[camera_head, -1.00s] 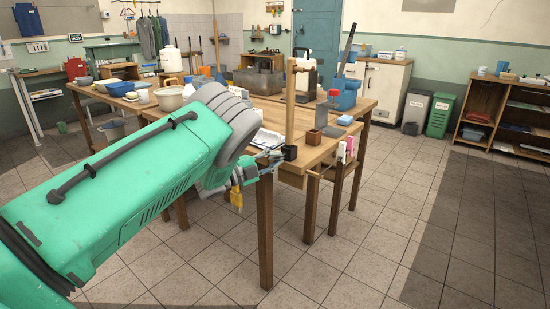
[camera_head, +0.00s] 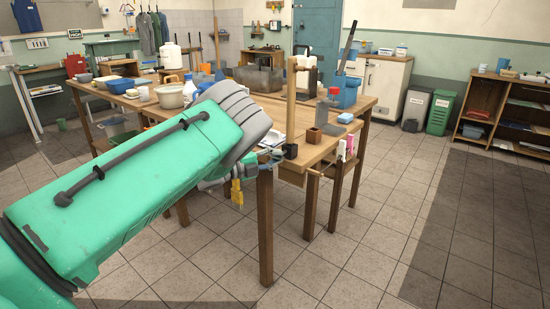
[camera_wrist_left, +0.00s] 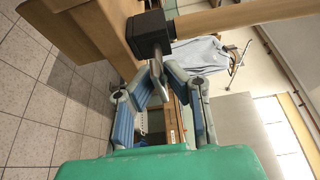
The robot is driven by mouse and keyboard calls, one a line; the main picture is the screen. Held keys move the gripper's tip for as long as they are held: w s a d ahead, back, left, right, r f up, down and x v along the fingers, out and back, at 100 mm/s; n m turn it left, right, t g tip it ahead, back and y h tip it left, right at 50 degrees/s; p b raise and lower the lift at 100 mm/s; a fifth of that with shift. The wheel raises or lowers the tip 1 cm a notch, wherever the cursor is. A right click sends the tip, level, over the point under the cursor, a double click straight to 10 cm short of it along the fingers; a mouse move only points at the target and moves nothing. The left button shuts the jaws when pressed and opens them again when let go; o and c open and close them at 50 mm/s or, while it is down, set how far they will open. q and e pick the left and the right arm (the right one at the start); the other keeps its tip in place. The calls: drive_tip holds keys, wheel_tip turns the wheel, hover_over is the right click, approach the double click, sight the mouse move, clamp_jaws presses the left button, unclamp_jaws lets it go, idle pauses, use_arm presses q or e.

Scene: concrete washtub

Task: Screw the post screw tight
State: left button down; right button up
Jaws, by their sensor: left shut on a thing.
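The wooden post (camera_head: 291,100) stands upright at the near corner of the table, with a black clamp block (camera_head: 290,151) at its foot. The wrist view shows the block (camera_wrist_left: 148,36) and the post (camera_wrist_left: 235,17) running off to the right. The metal post screw (camera_wrist_left: 159,57) comes out of the block toward my left gripper (camera_wrist_left: 158,82), whose blue-grey fingers are shut on its end. In the head view the left gripper (camera_head: 268,163) is beside the block, partly hidden by my wrist. How deep the screw sits cannot be told. My right gripper is not in view.
A cabinet (camera_head: 390,82) and green bin (camera_head: 440,112) stand behind. The tiled floor at right is clear.

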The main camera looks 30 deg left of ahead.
use_arm(q)
drive_tip(key=shift+d+f, duration=0.2)
drive_tip(key=shift+d, duration=0.15)
drive_tip(key=c, duration=1.7)
unclamp_jaws()
drive_tip(key=shift+w, duration=0.1)
drive_tip(key=shift+w+d, duration=0.1)
drive_tip(key=shift+w, duration=0.05)
drive_tip(key=shift+s+a+r, duration=0.15)
drive_tip(key=shift+s+a, duration=0.05)
drive_tip(key=shift+s, duration=0.1)
drive_tip(key=v, duration=1.1)
drive_tip(key=shift+s, duration=0.15)
drive_tip(key=shift+a+f, duration=0.1)
drive_tip(key=shift+f, duration=0.1)
